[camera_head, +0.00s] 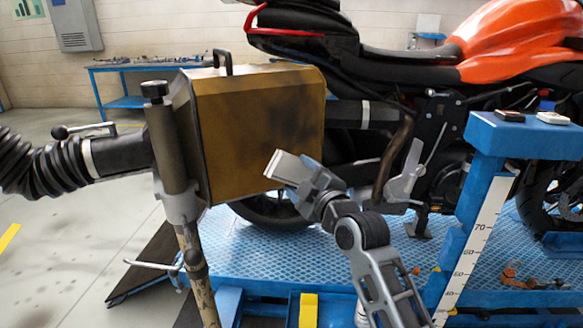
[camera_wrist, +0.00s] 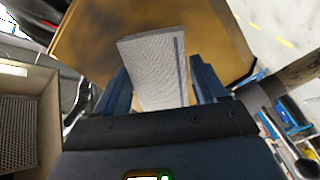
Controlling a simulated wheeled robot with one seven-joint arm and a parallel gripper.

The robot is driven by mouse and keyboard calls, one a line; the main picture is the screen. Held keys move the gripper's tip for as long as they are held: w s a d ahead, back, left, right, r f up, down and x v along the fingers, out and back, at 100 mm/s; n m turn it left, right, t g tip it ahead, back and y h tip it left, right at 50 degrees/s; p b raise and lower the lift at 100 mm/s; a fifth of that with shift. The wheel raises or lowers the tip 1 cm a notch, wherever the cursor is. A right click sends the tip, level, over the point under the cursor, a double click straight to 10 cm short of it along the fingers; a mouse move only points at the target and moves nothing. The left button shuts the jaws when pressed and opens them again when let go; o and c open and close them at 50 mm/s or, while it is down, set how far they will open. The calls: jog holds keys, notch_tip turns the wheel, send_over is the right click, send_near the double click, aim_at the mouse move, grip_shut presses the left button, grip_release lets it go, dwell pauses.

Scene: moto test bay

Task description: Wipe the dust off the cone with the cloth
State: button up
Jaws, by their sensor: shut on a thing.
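The cone (camera_head: 225,130) is a large ochre, box-like hood at the end of a black hose, held on a stand. Dark dust smudges (camera_head: 275,118) spread over its broad face, mostly the middle and upper right. My gripper (camera_head: 298,172) is shut on the cloth (camera_head: 289,167), a pale grey folded pad, at the cone's lower right. In the wrist view the textured cloth (camera_wrist: 152,72) sticks out between both fingers, with the ochre cone (camera_wrist: 92,38) behind it. I cannot tell whether the cloth touches the cone.
An orange motorcycle (camera_head: 515,40) stands behind on a blue lift platform (camera_head: 300,258). A blue post with a shelf (camera_head: 520,135) is at the right. The stand pole (camera_head: 188,240) and hose (camera_head: 40,165) are at the left. A blue workbench (camera_head: 125,68) stands further back.

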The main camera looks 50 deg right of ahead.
send_near(271, 144)
jog(key=shift+w+d+f, duration=0.75)
jog(key=shift+w+f, duration=0.85)
jog(key=shift+f, duration=0.25)
jog(key=shift+w+b, duration=0.35)
jog(key=shift+b, duration=0.05)
jog(key=shift+b+x, duration=0.35)
jog(key=shift+x, duration=0.75)
jog(key=shift+r, duration=0.1)
jog(key=shift+s+r+p, duration=0.15)
jog(key=shift+r+p, duration=1.4)
jog(key=shift+r, duration=0.4)
jog(key=shift+d, duration=0.1)
jog(key=shift+f, duration=0.15)
